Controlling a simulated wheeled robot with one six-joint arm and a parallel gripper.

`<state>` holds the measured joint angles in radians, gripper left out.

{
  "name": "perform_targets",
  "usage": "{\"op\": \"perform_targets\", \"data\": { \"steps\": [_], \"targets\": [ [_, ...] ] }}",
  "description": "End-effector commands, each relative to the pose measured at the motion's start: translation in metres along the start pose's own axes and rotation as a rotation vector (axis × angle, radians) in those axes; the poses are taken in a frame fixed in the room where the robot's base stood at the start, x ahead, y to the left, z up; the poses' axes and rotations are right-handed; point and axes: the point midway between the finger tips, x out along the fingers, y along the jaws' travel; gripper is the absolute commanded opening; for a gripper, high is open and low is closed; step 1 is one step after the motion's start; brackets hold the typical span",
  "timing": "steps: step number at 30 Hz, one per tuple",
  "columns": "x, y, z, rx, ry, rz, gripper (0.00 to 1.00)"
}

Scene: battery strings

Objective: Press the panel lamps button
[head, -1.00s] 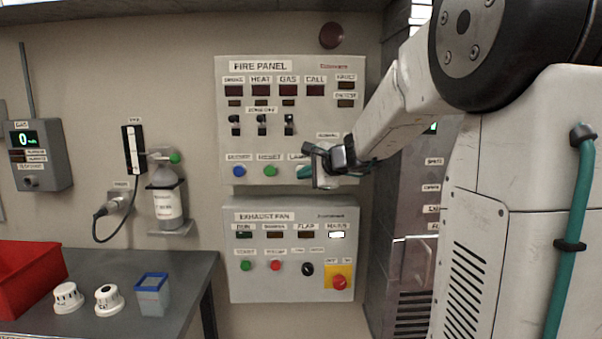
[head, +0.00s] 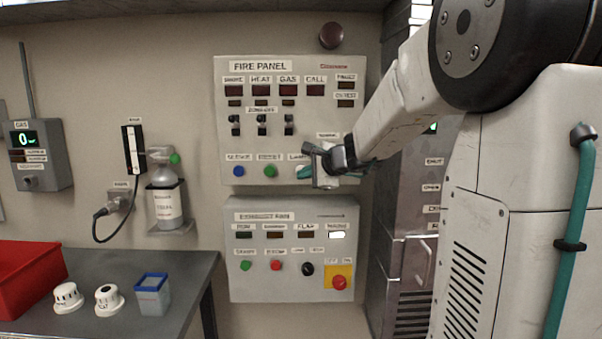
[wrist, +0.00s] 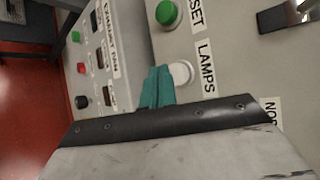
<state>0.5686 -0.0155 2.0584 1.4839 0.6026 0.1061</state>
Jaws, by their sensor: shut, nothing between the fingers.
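The fire panel (head: 225,130) is a grey box on the wall. Its white lamps button (wrist: 181,73) sits beside the "LAMPS" label (wrist: 206,66) in the wrist view. In the head view my gripper mostly hides the button. My gripper (head: 305,172) is at the panel's lower right, over the lamps position. In the wrist view its teal fingertips (wrist: 158,84) are shut and empty, right beside the white button. I cannot tell whether they touch it.
The green reset button (head: 270,171) and blue silence button (head: 239,171) lie left of my gripper. The exhaust fan panel (head: 290,216) with its red emergency button (head: 340,282) is below. A grey cabinet (head: 405,210) stands to the right.

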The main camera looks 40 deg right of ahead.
Motion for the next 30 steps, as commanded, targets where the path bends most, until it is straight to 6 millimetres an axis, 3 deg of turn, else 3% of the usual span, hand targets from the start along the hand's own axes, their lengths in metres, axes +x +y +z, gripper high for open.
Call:
{"op": "perform_targets", "data": {
  "steps": [30],
  "targets": [
    [0.006, -0.0045, -0.0049, 0.0, 0.0, 0.0, 0.0]
  ]
}}
